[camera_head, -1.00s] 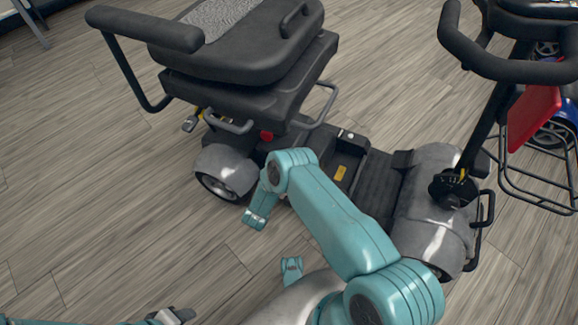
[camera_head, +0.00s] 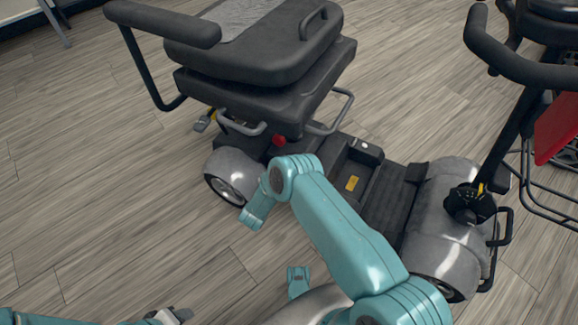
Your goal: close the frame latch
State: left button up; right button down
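A grey and black mobility scooter (camera_head: 440,235) stands in front of me, side on. I cannot pick out the frame latch for certain. A small red part (camera_head: 279,140) shows under the seat, and a yellow label (camera_head: 352,183) is on the dark frame by the floor board. My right arm crosses the middle in front of the scooter, hiding part of its lower frame; its gripper cannot be made out clearly. My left gripper (camera_head: 172,316) is partly seen at the bottom edge, away from the scooter; its fingers are not clear.
The black seat (camera_head: 258,50) and its armrest (camera_head: 165,20) overhang the rear wheel (camera_head: 228,188). The tiller and handlebar (camera_head: 535,65) rise at the right. The wood floor at the left is clear.

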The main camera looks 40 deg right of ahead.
jog(key=shift+f, duration=0.1)
jog(key=c, duration=0.8)
grip_release()
jog(key=shift+a, duration=0.1)
